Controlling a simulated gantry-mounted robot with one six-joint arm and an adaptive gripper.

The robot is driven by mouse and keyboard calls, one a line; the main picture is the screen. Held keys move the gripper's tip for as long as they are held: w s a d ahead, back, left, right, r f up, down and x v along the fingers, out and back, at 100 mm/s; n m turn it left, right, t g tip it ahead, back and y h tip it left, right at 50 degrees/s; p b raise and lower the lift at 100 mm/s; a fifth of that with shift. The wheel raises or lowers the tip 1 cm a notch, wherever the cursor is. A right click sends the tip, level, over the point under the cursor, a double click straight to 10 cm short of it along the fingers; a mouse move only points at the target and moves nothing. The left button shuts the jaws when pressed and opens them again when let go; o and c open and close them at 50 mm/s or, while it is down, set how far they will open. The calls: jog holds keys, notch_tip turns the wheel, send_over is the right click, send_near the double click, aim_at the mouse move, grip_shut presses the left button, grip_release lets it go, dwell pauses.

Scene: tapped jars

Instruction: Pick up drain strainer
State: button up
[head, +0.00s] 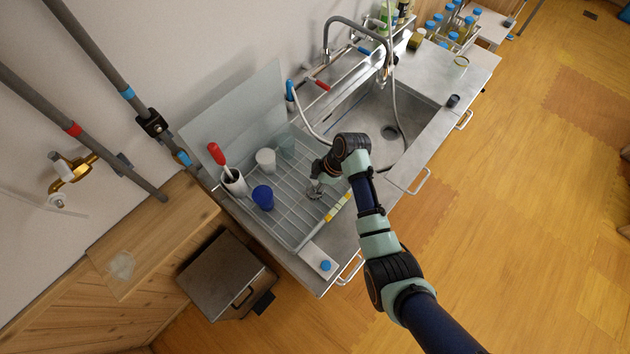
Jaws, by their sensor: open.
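A small grey round piece that looks like the drain strainer (314,194) lies on the wire dish rack (290,222), left of the sink. It is small in the head view, so its details are unclear. My gripper (316,183) points down just over it, with its fingers open. I cannot tell whether the fingers touch the piece. My wrist and arm come in from the lower right and hide part of the rack's right side and the sink's near edge.
A blue cup (263,197), a white cup (266,160) and a holder with a red-handled tool (216,154) stand on the rack. A yellow-striped item (338,207) lies right of the gripper. The sink (372,115) with its faucet (345,24) is behind.

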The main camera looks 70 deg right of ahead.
aim_at(315, 183)
jog(key=shift+w+f, duration=0.15)
jog(key=shift+f, duration=0.05)
grip_shut()
jog(key=shift+r, duration=0.1)
notch_tip(315, 183, up, 20)
jog(key=p, duration=0.5)
